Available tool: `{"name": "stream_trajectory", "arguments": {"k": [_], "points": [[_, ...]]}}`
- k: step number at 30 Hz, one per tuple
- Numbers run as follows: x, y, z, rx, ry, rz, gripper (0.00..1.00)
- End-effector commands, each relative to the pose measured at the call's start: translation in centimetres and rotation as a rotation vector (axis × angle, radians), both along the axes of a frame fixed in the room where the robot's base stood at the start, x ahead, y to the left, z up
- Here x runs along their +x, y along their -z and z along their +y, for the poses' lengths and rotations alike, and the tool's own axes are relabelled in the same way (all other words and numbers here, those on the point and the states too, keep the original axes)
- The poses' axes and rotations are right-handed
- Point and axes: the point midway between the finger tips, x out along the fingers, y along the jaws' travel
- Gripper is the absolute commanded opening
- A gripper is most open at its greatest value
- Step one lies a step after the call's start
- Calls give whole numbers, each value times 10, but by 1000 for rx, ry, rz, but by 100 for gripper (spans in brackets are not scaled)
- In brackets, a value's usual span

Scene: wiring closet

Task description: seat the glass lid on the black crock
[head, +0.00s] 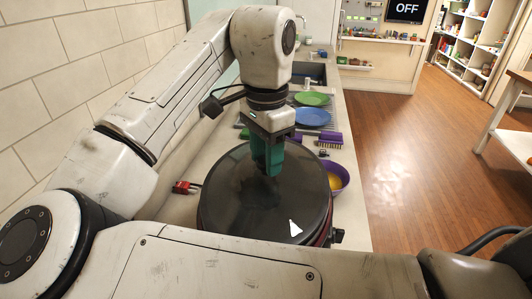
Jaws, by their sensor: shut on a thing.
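The glass lid (240,210) is a wide, dark, shiny disc in the middle of the head view, over the counter. My gripper (268,170) points down at the lid's centre with its green fingers shut on it; the fingers hide the part they hold. The black crock is almost wholly hidden under the lid. A strip of dark and reddish side (324,237) and a small black piece (338,236) show at the lid's lower right edge. I cannot tell whether the lid touches the crock's rim or hangs just above it.
A purple bowl (339,180) with yellow contents stands close to the lid's right. Behind are a purple brush (330,140), a blue plate (312,117), a green plate (311,99) and a sink. A red plug (183,187) lies at left, near the tiled wall.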

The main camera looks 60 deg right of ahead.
Motion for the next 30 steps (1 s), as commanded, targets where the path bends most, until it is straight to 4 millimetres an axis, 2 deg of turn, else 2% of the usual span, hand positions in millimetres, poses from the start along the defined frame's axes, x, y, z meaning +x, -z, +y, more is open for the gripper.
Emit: {"name": "stream_trajectory", "arguments": {"k": [30], "points": [[0,13,0,0,0,0,0]]}}
